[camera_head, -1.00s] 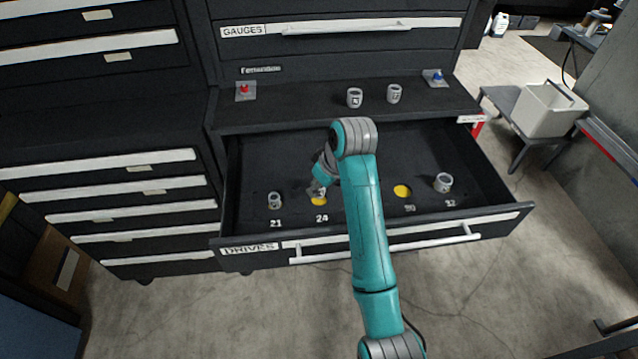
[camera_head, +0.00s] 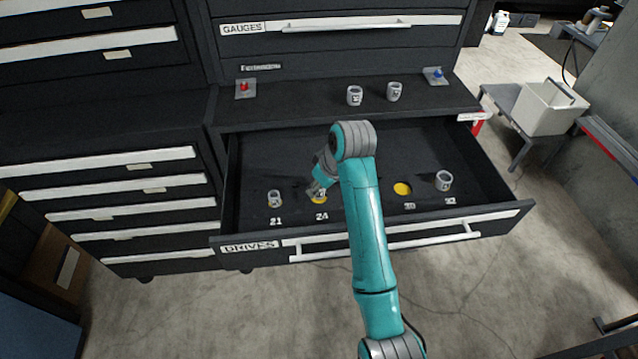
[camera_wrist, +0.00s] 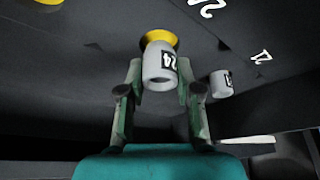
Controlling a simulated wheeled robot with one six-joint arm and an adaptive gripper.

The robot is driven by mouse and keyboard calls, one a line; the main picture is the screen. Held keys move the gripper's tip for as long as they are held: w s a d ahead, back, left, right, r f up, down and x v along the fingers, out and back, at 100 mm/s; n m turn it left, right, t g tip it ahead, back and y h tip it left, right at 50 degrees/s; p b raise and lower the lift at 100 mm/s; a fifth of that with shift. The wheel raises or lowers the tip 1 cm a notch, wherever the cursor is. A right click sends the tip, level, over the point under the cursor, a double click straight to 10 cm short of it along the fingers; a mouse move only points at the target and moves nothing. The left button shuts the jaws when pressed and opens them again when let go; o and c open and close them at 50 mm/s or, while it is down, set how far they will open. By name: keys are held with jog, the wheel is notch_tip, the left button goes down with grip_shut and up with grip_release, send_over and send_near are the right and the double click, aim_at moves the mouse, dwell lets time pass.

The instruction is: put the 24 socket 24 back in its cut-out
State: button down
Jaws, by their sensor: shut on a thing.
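The 24 socket (camera_wrist: 159,66) is a grey cylinder with a black "24" label, seen in the wrist view between the fingers of my gripper (camera_wrist: 160,88). My gripper is shut on it. The yellow 24 cut-out (camera_wrist: 158,38) shows just beyond the socket's far end; I cannot tell whether the socket is seated in it. In the head view my gripper (camera_head: 316,190) is low in the open drawer at the cut-out (camera_head: 319,199), behind the printed "24". The arm hides part of the drawer beside it.
The 21 socket (camera_head: 274,199) stands close to the left of my gripper. The empty yellow cut-out (camera_head: 402,189) and another socket (camera_head: 443,181) are to the right. Two sockets (camera_head: 354,96) (camera_head: 394,91) stand on the ledge behind. The drawer front (camera_head: 380,232) borders the near side.

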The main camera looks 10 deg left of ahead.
jog(key=shift+f, duration=1)
dwell(1.0)
jog(key=c, duration=0.7)
grip_release()
jog(key=shift+s, duration=0.1)
jog(key=shift+r, duration=0.1)
